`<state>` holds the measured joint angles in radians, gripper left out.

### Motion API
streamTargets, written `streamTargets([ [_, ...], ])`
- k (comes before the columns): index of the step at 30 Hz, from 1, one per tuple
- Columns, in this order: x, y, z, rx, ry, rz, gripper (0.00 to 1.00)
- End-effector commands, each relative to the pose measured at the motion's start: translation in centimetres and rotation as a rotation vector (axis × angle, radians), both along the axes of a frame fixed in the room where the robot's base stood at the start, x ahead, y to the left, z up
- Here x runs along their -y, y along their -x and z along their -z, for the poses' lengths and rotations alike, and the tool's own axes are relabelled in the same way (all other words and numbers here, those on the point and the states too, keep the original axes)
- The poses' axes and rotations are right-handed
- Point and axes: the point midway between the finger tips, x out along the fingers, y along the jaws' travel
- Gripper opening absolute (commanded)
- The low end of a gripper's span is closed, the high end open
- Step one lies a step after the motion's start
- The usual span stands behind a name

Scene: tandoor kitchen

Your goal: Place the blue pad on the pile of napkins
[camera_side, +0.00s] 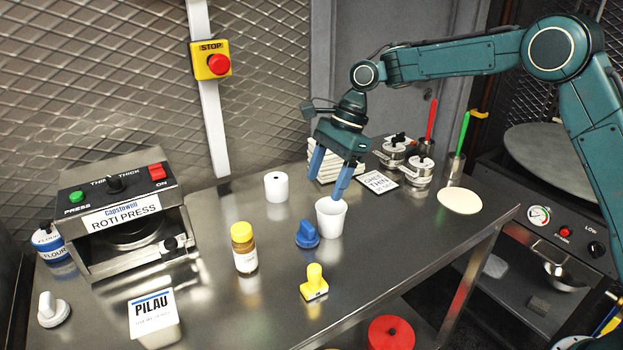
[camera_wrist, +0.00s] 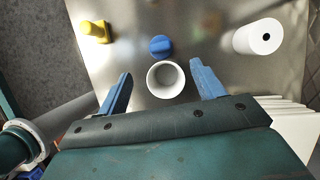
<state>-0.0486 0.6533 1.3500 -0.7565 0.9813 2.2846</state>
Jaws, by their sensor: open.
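The blue pad (camera_side: 307,235), a round blue piece with a raised grip, stands on the steel table just left of a white cup (camera_side: 331,220). In the wrist view the blue pad (camera_wrist: 160,45) is just beyond the cup (camera_wrist: 166,79). The pile of napkins (camera_side: 318,170), a white layered stack, is behind my gripper and partly hidden by it. Its edges show at the lower right of the wrist view (camera_wrist: 290,112). My gripper (camera_side: 326,188) is open and empty, fingers down, above the cup and apart from the blue pad. The gripper (camera_wrist: 161,70) has the cup between its fingertips in the wrist view.
A white roll (camera_side: 276,187), a yellow-capped jar (camera_side: 243,250) and a yellow stamp-like piece (camera_side: 314,284) stand around the pad. A sign card (camera_side: 377,181), lidded pots (camera_side: 419,171) and flatbread (camera_side: 460,201) are to the right. The roti press (camera_side: 125,220) is left.

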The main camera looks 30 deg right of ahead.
Motion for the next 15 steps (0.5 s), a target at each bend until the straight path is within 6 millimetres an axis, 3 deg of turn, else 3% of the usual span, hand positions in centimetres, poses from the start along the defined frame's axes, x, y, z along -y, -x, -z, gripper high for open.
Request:
streamTargets([
  [8,0.6,1.1,-2.0,0.058,0.013,-0.062,0.68],
  [15,2.1,4.3,-6.0,0.194,0.058,-0.222,0.68],
])
